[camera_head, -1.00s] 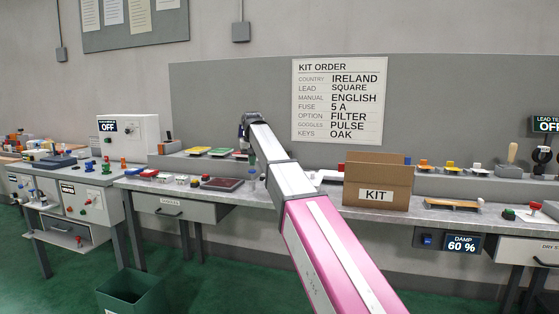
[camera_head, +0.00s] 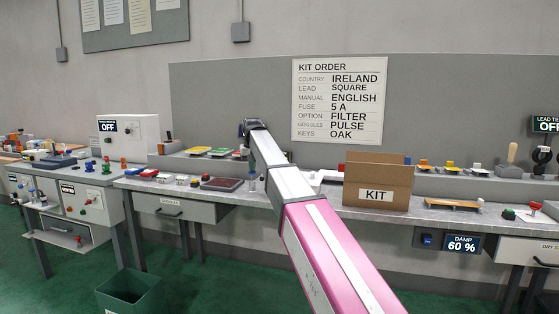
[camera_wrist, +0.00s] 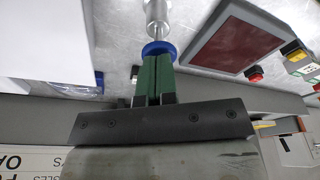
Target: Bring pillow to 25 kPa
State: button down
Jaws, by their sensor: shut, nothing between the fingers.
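My gripper (camera_wrist: 157,66), with green fingers, is shut and empty in the wrist view. Its tips are at a blue round cap (camera_wrist: 158,47) on a thin rod that runs into a metal cylinder (camera_wrist: 157,14). I cannot tell whether the tips touch the cap. In the head view the cylinder (camera_head: 252,181) stands on the bench below my arm's end, and the fingers are hard to make out. A dark red pad in a grey frame (camera_head: 222,184) lies left of it, also in the wrist view (camera_wrist: 240,40); I cannot tell if it is the pillow. No kPa reading is legible.
A cardboard KIT box (camera_head: 376,184) stands on the bench to the right. Small coloured parts (camera_head: 180,179) lie left of the red pad. A raised shelf runs behind. A green bin (camera_head: 128,293) stands on the floor.

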jog(key=shift+f, duration=1.25)
jog(key=shift+r, duration=3.55)
jog(key=shift+s, duration=0.1)
